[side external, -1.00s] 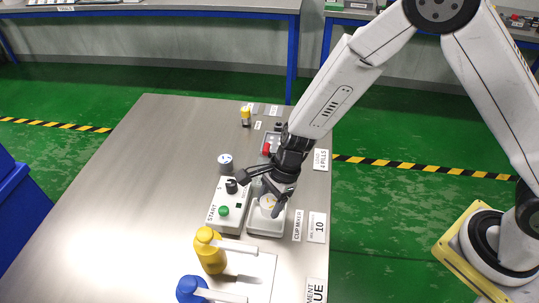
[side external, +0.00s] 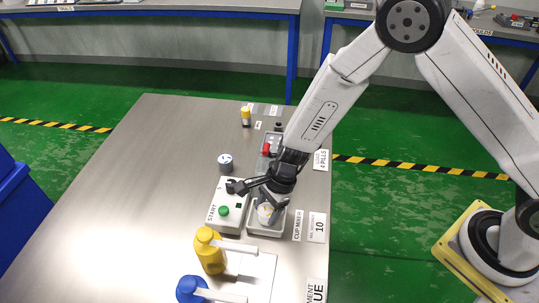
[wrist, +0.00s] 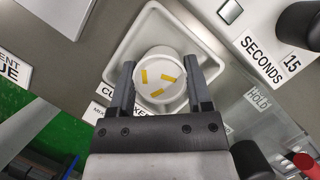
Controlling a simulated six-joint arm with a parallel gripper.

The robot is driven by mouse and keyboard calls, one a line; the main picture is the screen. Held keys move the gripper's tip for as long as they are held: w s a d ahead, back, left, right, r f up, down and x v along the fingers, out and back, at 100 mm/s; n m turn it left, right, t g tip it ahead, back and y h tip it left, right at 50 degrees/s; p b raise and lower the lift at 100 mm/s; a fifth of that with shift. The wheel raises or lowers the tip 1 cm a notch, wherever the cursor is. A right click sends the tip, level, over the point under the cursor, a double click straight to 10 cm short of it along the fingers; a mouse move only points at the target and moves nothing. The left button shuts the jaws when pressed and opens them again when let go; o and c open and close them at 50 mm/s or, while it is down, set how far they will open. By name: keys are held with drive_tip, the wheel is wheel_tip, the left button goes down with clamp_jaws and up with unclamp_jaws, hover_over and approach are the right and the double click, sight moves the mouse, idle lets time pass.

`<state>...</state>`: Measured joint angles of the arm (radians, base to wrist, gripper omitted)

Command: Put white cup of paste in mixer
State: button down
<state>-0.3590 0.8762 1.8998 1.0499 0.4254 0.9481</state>
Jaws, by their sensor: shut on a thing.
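The white cup of paste (wrist: 158,76) is between the fingers of my gripper (wrist: 161,92) in the wrist view, with several yellow strips showing on its top. In the side external view my gripper (side external: 272,200) is shut on the cup (side external: 266,211), upright over the white square tray of the cup mixer (side external: 258,229). The tray's rim (wrist: 117,58) surrounds the cup in the wrist view. I cannot tell whether the cup's base touches the tray floor.
The white control box (side external: 229,205) with a green start button and black knob stands left of the tray. Yellow (side external: 210,250) and blue (side external: 190,290) pump bottles stand in front. A grey-white jar (side external: 225,163) stands behind. The table's left half is clear.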

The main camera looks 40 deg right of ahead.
drive_tip(key=shift+f, duration=0.15)
drive_tip(key=shift+c, duration=1.5)
unclamp_jaws()
drive_tip(key=v, duration=1.2)
drive_tip(key=shift+d, duration=0.1)
drive_tip(key=s+d+r+n+t+h, duration=0.1)
drive_tip(key=s+d+r+n+h, duration=0.1)
drive_tip(key=s+d+n, duration=0.3)
drive_tip(key=s+d+r+n+t+h, duration=0.1)
drive_tip(key=s+d+n, duration=0.4)
drive_tip(key=d+n, duration=0.6)
drive_tip(key=shift+s+d+r+n+t+h, duration=0.25)
drive_tip(key=shift+r+n+h, duration=0.45)
drive_tip(key=shift+r+n, duration=0.5)
